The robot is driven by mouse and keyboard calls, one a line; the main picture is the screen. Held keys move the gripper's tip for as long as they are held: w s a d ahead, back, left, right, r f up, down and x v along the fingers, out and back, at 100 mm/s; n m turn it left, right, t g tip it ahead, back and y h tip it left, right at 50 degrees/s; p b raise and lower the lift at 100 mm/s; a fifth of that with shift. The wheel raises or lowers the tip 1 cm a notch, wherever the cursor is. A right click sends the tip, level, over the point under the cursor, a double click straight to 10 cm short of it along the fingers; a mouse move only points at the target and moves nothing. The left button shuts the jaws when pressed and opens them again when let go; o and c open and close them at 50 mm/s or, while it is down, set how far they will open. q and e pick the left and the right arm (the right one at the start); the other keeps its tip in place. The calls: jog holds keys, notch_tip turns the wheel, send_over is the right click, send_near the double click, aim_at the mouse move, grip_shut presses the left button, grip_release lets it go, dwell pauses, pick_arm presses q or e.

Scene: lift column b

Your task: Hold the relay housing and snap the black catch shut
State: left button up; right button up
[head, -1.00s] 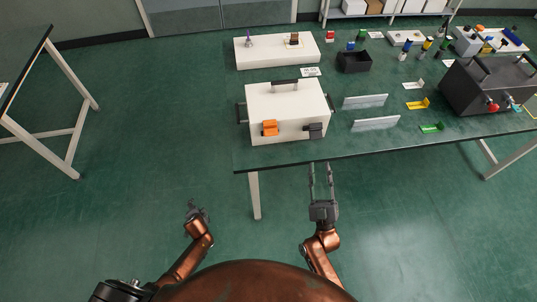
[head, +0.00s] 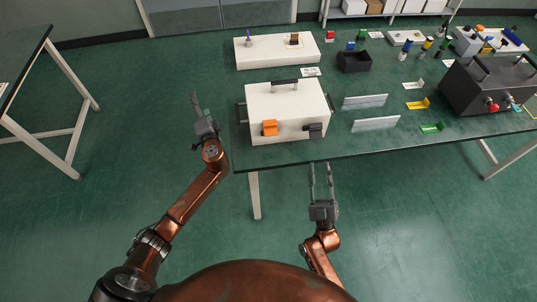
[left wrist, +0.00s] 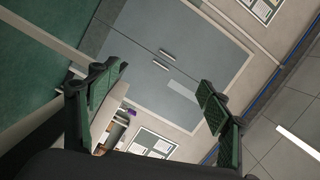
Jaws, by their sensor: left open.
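The relay housing (head: 285,104) is a white box with a dark top handle, standing near the table's front left corner. An orange catch (head: 269,128) and the black catch (head: 314,130) are on its front. Whether the black catch is open or shut is too small to tell. My left gripper (head: 196,98) is left of the housing, beyond the table's left edge, apart from it. Its spread, empty fingers show in the left wrist view (left wrist: 158,85). My right gripper (head: 321,168) is open and empty, just in front of the table's front edge, below the black catch.
On the table (head: 300,158), a white slab (head: 276,54) lies behind the housing. Two pale upright strips (head: 375,124) stand to its right, then small coloured brackets and a dark box (head: 490,88). A black bin (head: 354,62) stands farther back.

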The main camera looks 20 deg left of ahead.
pick_arm(q)
jog(key=s+d+r+n+t+y, duration=0.1)
jog(key=s+d+r+y, duration=0.15)
jog(key=r, duration=0.75)
jog(key=s+d+r+n+t+y, duration=0.1)
jog(key=s+d+r+t+y, duration=0.15)
jog(key=r, duration=0.75)
jog(key=s+d+r+n+y, duration=0.1)
jog(key=s+d+r, duration=0.25)
jog(key=r, duration=0.55)
jog(key=s+d+f+m+h, duration=0.4)
jog(key=d+f+m+h, duration=0.1)
jog(key=d+f, duration=0.75)
jog(key=s+d+f+m+h, duration=0.4)
jog(key=d+f, duration=0.7)
jog(key=f, duration=0.2)
jog(key=x, duration=0.7)
jog(key=shift+a+f+g, duration=0.25)
jog(key=shift+g, duration=0.1)
jog(key=shift+c, duration=0.4)
